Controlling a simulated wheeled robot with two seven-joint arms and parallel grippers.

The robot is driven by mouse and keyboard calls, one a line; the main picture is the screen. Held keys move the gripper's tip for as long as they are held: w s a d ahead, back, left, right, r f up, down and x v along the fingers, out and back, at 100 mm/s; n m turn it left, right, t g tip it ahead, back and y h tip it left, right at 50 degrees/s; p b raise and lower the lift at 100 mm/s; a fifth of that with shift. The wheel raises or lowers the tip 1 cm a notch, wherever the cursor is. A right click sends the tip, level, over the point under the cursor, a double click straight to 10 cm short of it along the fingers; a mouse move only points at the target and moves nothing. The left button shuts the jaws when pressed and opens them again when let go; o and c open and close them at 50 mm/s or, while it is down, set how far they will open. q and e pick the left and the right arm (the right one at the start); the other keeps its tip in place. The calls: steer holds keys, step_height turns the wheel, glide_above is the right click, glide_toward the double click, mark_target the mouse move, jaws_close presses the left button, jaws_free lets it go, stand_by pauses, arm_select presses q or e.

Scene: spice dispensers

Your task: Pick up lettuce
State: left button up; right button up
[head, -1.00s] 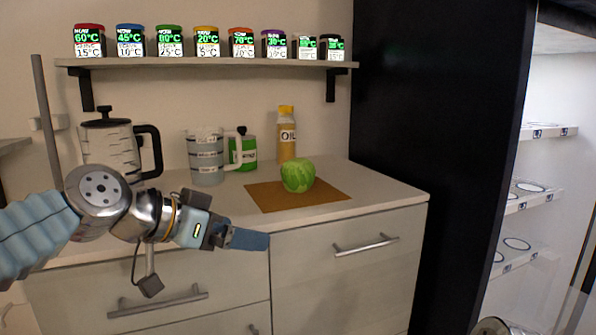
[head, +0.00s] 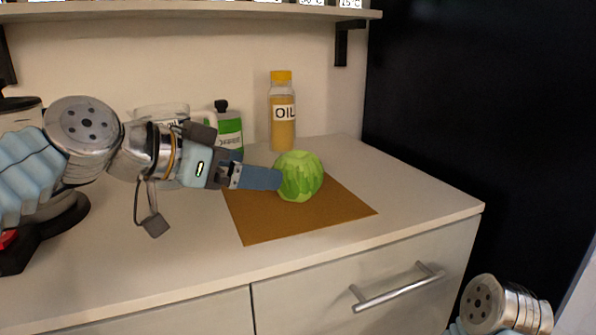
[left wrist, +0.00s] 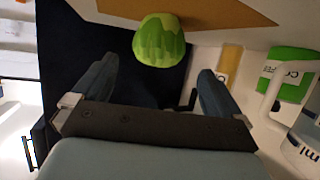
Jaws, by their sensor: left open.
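The green lettuce (head: 300,177) sits on the brown board (head: 275,222) on the counter. My left gripper (head: 268,179) comes in from the left, and its fingertips overlap the lettuce's left edge in the head view. In the left wrist view, the gripper (left wrist: 158,85) is open, with its two fingers spread wide and nothing between them. The lettuce (left wrist: 159,41) lies ahead of the fingers there, roughly centred between them. My right arm shows only in part at the lower right of the head view, with its gripper out of frame.
An oil bottle (head: 283,115) with a yellow cap stands behind the lettuce. A green-labelled container (head: 229,128) and a clear jug (head: 160,110) stand behind my left arm. A shelf (head: 200,12) hangs above. The counter right of the board is clear.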

mark_target(282, 167)
arm_select(q)
steer(key=x, duration=0.5)
steer(key=p+x, duration=0.1)
steer(key=x, duration=0.2)
steer(key=shift+w+d+r, duration=0.15)
steer(key=shift+d+r, duration=0.05)
steer(key=shift+d, duration=0.1)
steer(key=shift+w+d+f, duration=0.2)
steer(key=shift+w+d, duration=0.15)
steer(key=c, duration=1)
steer(key=shift+r, duration=0.15)
